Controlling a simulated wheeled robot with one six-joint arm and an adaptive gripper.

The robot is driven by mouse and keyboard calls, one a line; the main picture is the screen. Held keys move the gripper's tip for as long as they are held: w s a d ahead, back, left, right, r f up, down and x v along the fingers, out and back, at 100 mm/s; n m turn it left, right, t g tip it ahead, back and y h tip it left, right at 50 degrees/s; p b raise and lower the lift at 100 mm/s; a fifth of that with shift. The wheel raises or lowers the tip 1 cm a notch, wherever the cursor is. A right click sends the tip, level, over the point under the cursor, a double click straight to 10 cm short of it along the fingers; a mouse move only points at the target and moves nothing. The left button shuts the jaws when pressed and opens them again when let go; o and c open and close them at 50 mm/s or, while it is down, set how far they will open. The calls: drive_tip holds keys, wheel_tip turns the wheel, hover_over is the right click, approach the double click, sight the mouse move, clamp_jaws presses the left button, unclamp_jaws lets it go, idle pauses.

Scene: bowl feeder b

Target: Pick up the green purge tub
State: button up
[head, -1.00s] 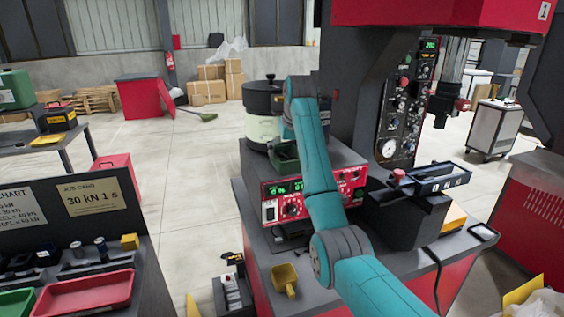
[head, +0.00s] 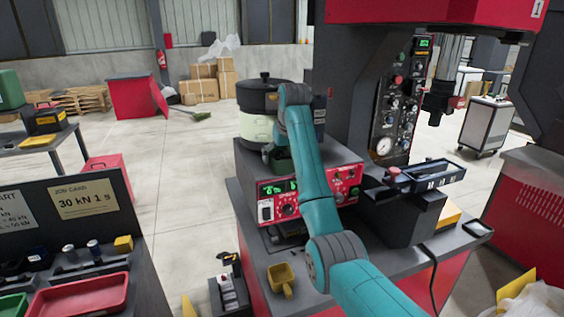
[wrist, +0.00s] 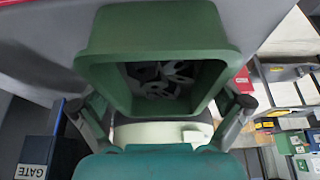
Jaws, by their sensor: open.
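The green purge tub (head: 283,163) sits on the grey top of the feeder's control box, beside the bowl, partly hidden by my teal arm in the head view. In the wrist view the tub (wrist: 95,60) fills the upper middle, its open mouth showing several flat metal parts (wrist: 158,80) inside. My gripper (wrist: 158,106) is open, with one finger at the left and one at the right of the tub. I cannot tell whether either finger touches it. In the head view my fingers are mostly hidden behind the arm.
The bowl feeder (head: 257,128), with its dark lid, stands right behind the tub. The red control panel (head: 290,200) is below. A press with a dark column (head: 350,90) rises to the right. A yellow scoop (head: 281,279) is at the cabinet's front. Open floor lies left.

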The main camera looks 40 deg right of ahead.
drive_tip(key=c, duration=1.1)
drive_tip(key=shift+c, duration=0.2)
drive_tip(key=shift+r, duration=0.15)
